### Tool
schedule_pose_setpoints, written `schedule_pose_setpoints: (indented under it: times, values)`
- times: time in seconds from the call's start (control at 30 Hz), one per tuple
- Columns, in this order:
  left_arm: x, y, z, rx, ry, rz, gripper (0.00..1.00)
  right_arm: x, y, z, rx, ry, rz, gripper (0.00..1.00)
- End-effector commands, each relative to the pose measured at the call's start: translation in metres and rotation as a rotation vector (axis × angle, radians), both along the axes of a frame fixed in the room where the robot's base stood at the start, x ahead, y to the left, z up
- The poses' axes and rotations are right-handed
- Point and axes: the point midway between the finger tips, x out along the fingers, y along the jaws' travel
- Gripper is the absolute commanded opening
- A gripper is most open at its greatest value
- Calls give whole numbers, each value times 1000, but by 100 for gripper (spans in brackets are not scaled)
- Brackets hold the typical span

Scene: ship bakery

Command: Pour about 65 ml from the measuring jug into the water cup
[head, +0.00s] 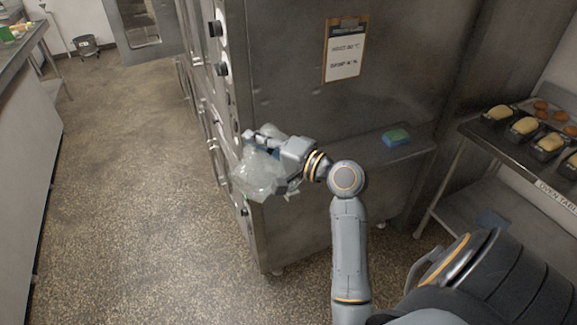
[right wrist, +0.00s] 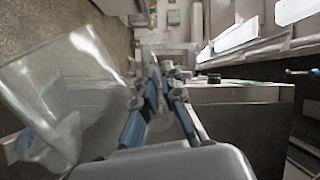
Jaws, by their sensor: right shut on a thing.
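The clear measuring jug (head: 258,174) is in my right gripper (head: 266,142), held in the air in front of the steel oven's side. The gripper is shut on it, near the jug's upper part in the head view. In the right wrist view the jug (right wrist: 65,92) fills the left side, and the gripper's fingers (right wrist: 155,90) come together beside its wall. The jug looks tilted; its water level cannot be made out. I cannot see the water cup in either view. My left gripper is not in view.
The steel oven (head: 290,105) stands close behind the jug, with a clipboard (head: 345,50) on its side. A table with loaf tins (head: 523,126) is at right. Open speckled floor (head: 120,180) lies left.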

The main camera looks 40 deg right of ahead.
Motion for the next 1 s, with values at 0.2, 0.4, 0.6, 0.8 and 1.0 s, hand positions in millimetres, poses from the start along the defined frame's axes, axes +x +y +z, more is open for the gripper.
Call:
schedule_pose_setpoints:
  times: [0.2, 0.4, 0.6, 0.8, 1.0]
  values:
    - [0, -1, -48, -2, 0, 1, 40, -12, 37, -33, -199, -62, 3, 0]
    - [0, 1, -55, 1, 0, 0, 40, -14, 44, -38, -251, -78, 3, 0]
    - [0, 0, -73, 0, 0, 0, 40, -16, 53, -54, -351, -108, 3, 0]
    - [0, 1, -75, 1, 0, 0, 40, -17, 56, -54, -387, -121, 0, 0]
    - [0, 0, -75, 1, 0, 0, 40, -17, 56, -54, -385, -120, 0, 0]
